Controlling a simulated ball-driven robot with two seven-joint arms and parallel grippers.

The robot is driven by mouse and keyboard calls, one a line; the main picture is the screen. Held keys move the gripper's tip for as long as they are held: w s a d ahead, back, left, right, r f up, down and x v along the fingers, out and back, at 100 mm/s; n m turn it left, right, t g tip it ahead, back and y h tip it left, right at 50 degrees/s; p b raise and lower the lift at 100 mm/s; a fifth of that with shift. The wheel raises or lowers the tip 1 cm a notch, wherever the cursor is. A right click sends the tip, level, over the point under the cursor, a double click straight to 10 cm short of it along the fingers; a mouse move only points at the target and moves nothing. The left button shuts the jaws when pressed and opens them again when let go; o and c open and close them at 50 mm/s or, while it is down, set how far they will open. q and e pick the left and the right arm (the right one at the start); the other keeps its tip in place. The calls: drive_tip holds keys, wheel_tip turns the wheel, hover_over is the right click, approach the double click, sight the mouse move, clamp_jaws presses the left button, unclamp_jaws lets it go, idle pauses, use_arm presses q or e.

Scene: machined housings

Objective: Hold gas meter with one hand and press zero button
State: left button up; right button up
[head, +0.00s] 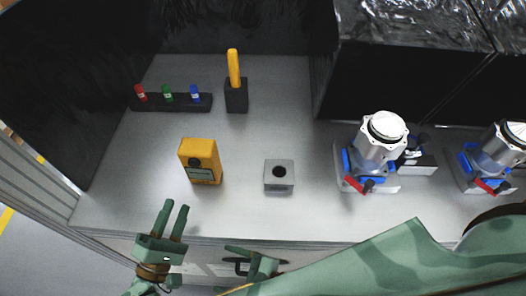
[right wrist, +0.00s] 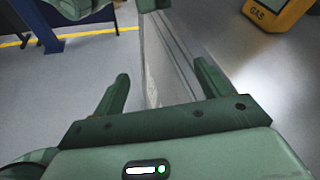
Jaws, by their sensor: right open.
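The yellow gas meter (head: 199,150) stands on the grey bench, left of centre, with a dark round spot and a small display on its front. Part of it, with the word GAS, shows at the top right of the right wrist view (right wrist: 283,12). I cannot make out which part is the zero button. My left gripper (head: 174,206) is open and empty, below the meter in the picture, near the bench's front edge. My right gripper (right wrist: 160,78) is open and empty, low at the front edge, right of the left one. Neither touches the meter.
A dark rack (head: 172,104) holds red, green and blue items. A black holder (head: 237,98) bears a yellow stick. Metal housings (head: 379,143) in blue-and-red clamps stand at right. Bench around the meter is clear.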

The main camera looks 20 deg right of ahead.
use_arm(q)
drive_tip(key=shift+s, duration=0.1)
use_arm(e)
drive_tip(key=w+d+r+n, duration=0.1)
drive_tip(key=w+d+r, duration=0.1)
drive_tip(key=w, duration=0.1)
drive_tip(key=w+d+r+y, duration=0.1)
drive_tip(key=w+d+r, duration=0.1)
drive_tip(key=w, duration=0.1)
drive_tip(key=w+d+r+n, duration=0.1)
drive_tip(key=w+d+r, duration=0.1)
drive_tip(key=w, duration=0.1)
drive_tip(key=shift+w+r+n, duration=0.15)
drive_tip(key=shift+r+n, duration=0.05)
drive_tip(key=shift+n, duration=0.1)
drive_tip(key=w+d+r+g, duration=0.2)
drive_tip(key=w+d+r, duration=0.95)
drive_tip(key=r, duration=0.35)
drive_tip(key=m+g, duration=0.2)
drive_tip(key=m, duration=0.1)
approach(203, 159)
drive_tip(key=w+a+f, duration=0.4)
drive_tip(key=a+f, duration=0.1)
drive_tip(key=w+a+f, duration=0.3)
drive_tip(key=shift+a+f, duration=0.15)
drive_tip(key=shift+f, duration=0.1)
drive_tip(key=shift+y, duration=0.3)
